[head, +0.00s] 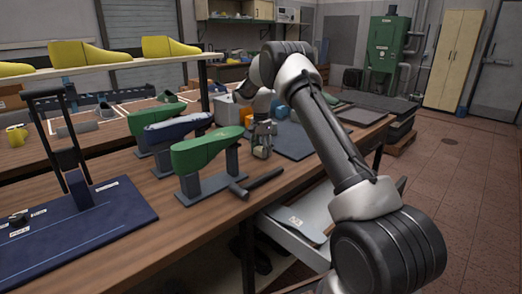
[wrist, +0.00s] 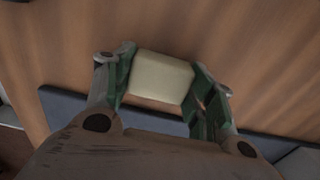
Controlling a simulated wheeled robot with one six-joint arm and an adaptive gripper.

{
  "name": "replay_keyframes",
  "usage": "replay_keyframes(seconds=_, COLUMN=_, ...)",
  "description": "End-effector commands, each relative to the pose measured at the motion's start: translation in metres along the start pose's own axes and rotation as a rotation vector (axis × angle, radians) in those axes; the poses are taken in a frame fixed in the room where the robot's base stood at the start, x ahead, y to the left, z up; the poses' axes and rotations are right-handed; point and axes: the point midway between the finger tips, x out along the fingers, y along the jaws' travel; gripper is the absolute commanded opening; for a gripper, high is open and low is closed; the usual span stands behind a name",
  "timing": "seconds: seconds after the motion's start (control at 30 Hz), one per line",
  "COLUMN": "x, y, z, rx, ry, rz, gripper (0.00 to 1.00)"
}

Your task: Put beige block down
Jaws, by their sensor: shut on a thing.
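The beige block (wrist: 161,78) is between the two fingers of my gripper (wrist: 160,90) in the wrist view, with a finger pressed against each side. Brown wooden table shows behind the block; I cannot tell whether the block touches it. In the head view my gripper (head: 262,142) points down over the wooden workbench (head: 262,208), just right of the front green shoe last. The block is hard to make out there, largely hidden by the fingers.
A green last (head: 205,152) and a blue last (head: 178,128) stand on posts left of my gripper. A dark hammer-like tool (head: 258,182) lies in front. A dark grey mat (head: 295,143) lies to the right, with blue and orange blocks behind.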

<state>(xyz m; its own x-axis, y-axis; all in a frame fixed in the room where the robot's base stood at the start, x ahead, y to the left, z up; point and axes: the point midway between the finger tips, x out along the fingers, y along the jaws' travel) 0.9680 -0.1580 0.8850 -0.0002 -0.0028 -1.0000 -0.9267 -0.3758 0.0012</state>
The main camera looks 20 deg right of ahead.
Motion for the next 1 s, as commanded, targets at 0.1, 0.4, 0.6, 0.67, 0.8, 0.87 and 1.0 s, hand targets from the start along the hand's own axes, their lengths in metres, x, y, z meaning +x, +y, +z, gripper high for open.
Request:
replay_keyframes(seconds=0.1, x=0.003, y=0.000, z=0.000, rx=0.000, ry=0.000, rz=0.000, gripper=0.59)
replay_keyframes(seconds=0.4, x=0.002, y=0.000, z=0.000, rx=0.000, ry=0.000, rz=0.000, gripper=0.76)
replay_keyframes(seconds=0.6, x=-0.003, y=0.000, z=0.000, rx=0.000, ry=0.000, rz=-0.001, gripper=0.76)
replay_keyframes(seconds=0.67, x=-0.010, y=-0.001, z=0.000, rx=0.000, ry=0.001, rz=-0.002, gripper=0.76)
replay_keyframes(seconds=0.8, x=-0.038, y=-0.001, z=0.000, rx=0.000, ry=0.001, rz=-0.003, gripper=0.76)
replay_keyframes(seconds=0.87, x=-0.052, y=-0.001, z=0.000, rx=0.000, ry=0.002, rz=-0.004, gripper=0.76)
replay_keyframes(seconds=1.0, x=-0.083, y=-0.001, z=0.000, rx=0.000, ry=0.001, rz=-0.003, gripper=0.76)
